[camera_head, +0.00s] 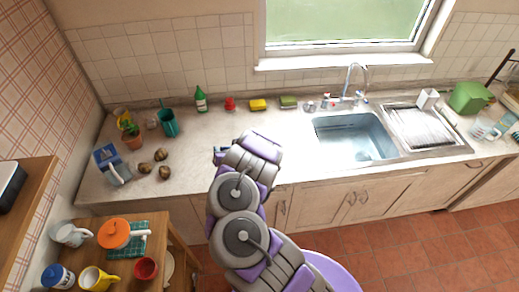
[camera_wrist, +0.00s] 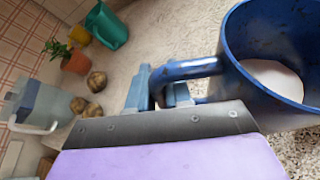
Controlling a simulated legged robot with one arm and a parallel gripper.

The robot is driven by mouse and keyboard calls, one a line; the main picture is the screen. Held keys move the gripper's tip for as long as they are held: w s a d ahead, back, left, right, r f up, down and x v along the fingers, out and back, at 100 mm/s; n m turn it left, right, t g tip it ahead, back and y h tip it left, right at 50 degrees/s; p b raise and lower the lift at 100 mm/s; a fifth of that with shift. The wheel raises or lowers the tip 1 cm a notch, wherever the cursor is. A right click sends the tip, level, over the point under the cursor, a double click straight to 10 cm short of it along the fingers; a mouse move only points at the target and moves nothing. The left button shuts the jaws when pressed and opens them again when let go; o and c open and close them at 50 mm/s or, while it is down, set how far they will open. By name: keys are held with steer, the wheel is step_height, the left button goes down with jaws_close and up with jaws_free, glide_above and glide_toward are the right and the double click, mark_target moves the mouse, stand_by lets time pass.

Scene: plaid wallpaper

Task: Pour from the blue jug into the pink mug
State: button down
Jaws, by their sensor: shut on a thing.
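The blue jug (camera_wrist: 285,75) fills the right of the wrist view. Its loop handle points left, and a pale, pinkish-white surface shows inside its open top. My gripper (camera_wrist: 168,92) is shut on the jug's handle. In the head view, my own arm hides most of the gripper and the jug over the counter's front edge. I cannot make out a pink mug in either view. A red mug (camera_head: 145,268) stands on the small wooden table at the lower left.
The counter (camera_head: 205,130) holds a blue-grey jug-like container (camera_head: 110,163), several round brown items, a potted plant (camera_head: 132,138) and a teal can (camera_head: 167,123). A sink (camera_head: 352,140) lies right. The small table holds an orange pot (camera_head: 114,233) and a yellow mug (camera_head: 97,279).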

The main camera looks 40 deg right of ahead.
steer(key=shift+w+a+f+n+h, duration=0.25)
steer(key=shift+a+f+n, duration=0.3)
steer(key=shift+f, duration=0.15)
steer(key=shift+w+a+f+n+h, duration=0.25)
steer(key=shift+a+f+n, duration=0.2)
steer(key=shift+a+f, duration=0.15)
steer(key=shift+w+a+f+n+g+h+b, duration=0.15)
steer(key=shift+f+n+g, duration=0.1)
steer(key=shift+f, duration=0.2)
steer(key=shift+a+f+n+g+h+b, duration=0.15)
steer(key=shift+f+n, duration=0.1)
steer(key=shift+f, duration=0.25)
